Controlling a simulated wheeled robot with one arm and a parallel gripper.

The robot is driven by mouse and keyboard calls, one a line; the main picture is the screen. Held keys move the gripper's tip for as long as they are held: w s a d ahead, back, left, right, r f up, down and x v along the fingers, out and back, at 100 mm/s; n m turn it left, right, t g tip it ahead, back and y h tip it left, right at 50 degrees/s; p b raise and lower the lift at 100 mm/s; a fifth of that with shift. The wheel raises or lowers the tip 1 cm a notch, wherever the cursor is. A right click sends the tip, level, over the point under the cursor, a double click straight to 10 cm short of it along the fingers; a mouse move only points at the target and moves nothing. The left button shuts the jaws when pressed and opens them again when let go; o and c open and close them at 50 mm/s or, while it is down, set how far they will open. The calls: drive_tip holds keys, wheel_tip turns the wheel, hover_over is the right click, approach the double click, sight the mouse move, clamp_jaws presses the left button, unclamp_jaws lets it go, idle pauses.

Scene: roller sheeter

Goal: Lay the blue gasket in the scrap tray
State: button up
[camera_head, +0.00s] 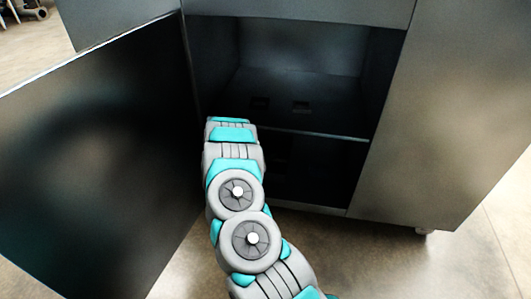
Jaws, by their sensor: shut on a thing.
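I see no blue gasket and no scrap tray that I can make out. My arm reaches up from the bottom of the view toward an open, dark cabinet (395,110). The arm's far end shows in front of the cabinet's left part. My gripper is not visible; the arm hides what lies beyond its last visible link. Whether it holds anything cannot be seen.
The cabinet's open door (90,150) stands wide on the left. A dark shelf (330,118) inside bears two small dark shapes, too dim to identify. Below the shelf is a dark compartment. Bare floor (370,260) lies in front.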

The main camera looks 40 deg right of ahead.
drive_tip(key=shift+f, duration=0.25)
drive_tip(key=o, duration=1.2)
drive_tip(key=shift+o, duration=0.2)
drive_tip(key=shift+r, duration=0.65)
drive_tip(key=v, duration=0.7)
drive_tip(key=shift+s+a+p, duration=0.1)
drive_tip(key=shift+a+p, duration=0.15)
drive_tip(key=shift+p, duration=0.15)
